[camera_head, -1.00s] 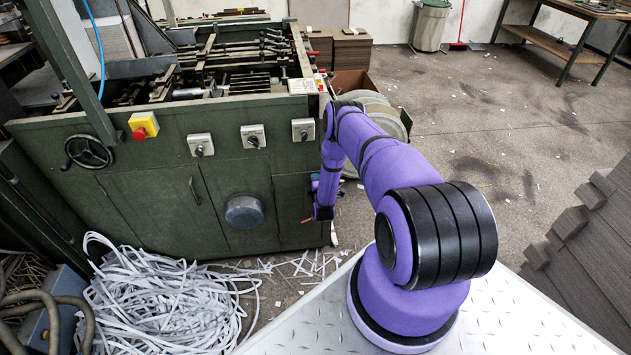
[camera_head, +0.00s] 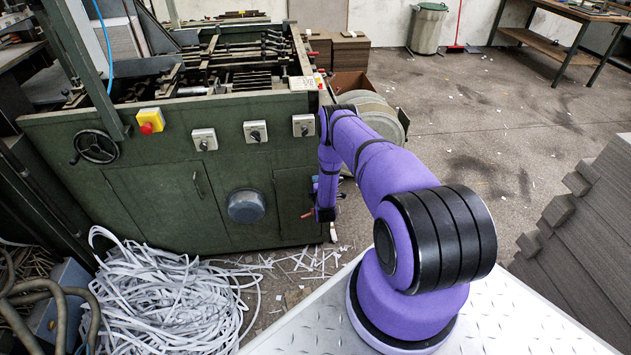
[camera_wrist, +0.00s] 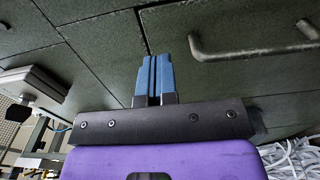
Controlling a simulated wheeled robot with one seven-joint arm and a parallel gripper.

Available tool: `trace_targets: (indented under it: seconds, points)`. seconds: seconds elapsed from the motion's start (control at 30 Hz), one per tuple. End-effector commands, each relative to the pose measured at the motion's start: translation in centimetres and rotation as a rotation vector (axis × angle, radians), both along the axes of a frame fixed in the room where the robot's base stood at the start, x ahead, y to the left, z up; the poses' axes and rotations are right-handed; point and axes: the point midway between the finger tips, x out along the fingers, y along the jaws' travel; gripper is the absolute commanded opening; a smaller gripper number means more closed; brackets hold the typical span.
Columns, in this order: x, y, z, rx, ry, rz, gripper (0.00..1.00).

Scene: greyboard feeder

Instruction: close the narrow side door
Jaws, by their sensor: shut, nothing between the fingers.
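The narrow side door (camera_head: 292,200) is a dark green panel at the right end of the machine's front in the head view. It looks nearly flush with the front, but I cannot tell whether it is fully shut. In the wrist view the panel (camera_wrist: 225,85) bears a grey bar handle (camera_wrist: 255,48). My gripper (camera_head: 322,213) is beside the panel's right part in the head view. Its blue fingers (camera_wrist: 153,75) are pressed together and empty, pointing at the green front next to a seam, apart from the handle. Contact with the panel cannot be told.
Switch boxes (camera_head: 303,125) and a round grey cap (camera_head: 246,207) stick out of the front. A wide door (camera_head: 160,205) is on the left. White paper strips (camera_head: 165,300) heap on the floor. Stacked greyboard (camera_head: 590,235) stands at the right.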

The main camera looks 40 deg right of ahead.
Motion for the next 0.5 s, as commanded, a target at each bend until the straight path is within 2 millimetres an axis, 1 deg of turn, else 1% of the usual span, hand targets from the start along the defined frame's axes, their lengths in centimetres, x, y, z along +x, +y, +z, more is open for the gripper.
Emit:
trace_targets:
  seconds: [0.27,0.5]
  points:
    - [-2.9,1.9,-0.1,0.002,0.003,0.002,0.00]
    - [-6.0,3.9,-0.1,0.002,0.006,0.001,0.00]
